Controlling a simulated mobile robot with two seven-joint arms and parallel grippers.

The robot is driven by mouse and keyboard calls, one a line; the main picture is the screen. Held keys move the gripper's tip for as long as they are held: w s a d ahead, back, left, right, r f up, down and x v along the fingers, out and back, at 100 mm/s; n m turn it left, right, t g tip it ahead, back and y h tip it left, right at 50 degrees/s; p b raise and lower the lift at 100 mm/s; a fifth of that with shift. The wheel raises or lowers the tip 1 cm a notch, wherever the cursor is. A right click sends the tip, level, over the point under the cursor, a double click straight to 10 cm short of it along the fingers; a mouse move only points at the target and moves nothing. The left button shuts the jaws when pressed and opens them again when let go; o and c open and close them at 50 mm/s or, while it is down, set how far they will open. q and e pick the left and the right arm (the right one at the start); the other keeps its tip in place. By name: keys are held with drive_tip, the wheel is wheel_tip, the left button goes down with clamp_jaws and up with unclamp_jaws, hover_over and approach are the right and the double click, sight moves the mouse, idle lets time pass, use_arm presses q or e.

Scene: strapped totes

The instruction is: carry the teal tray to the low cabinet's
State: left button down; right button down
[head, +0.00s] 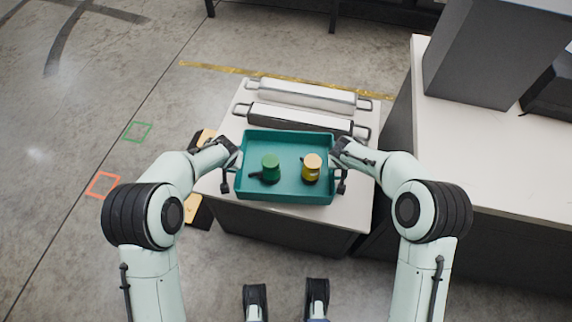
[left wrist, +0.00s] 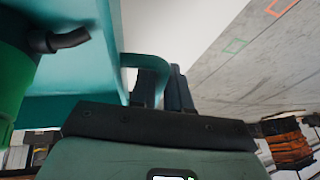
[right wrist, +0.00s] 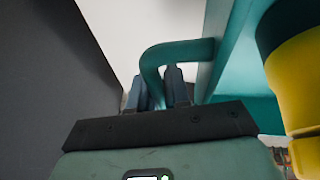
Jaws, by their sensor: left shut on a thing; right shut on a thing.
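The teal tray (head: 286,192) is in the middle of the head view, over the front part of the low cabinet's light top (head: 310,217). A green mug (head: 270,166) and a yellow mug (head: 311,166) stand upright in it. My left gripper (head: 232,165) is shut on the tray's left handle, a teal loop in the left wrist view (left wrist: 150,66). My right gripper (head: 341,165) is shut on the right handle, which shows in the right wrist view (right wrist: 180,52). I cannot tell whether the tray touches the cabinet top.
A white counter (head: 480,150) with a large grey box (head: 492,55) stands to the right. Open floor lies to the left.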

use_arm(q)
drive_tip(key=shift+w+r, duration=0.1)
drive_tip(key=shift+w, duration=0.3)
use_arm(e)
drive_tip(key=shift+w+r, duration=0.1)
drive_tip(key=shift+w, duration=0.35)
use_arm(q)
drive_tip(key=shift+s, duration=0.15)
use_arm(e)
drive_tip(key=shift+s, duration=0.1)
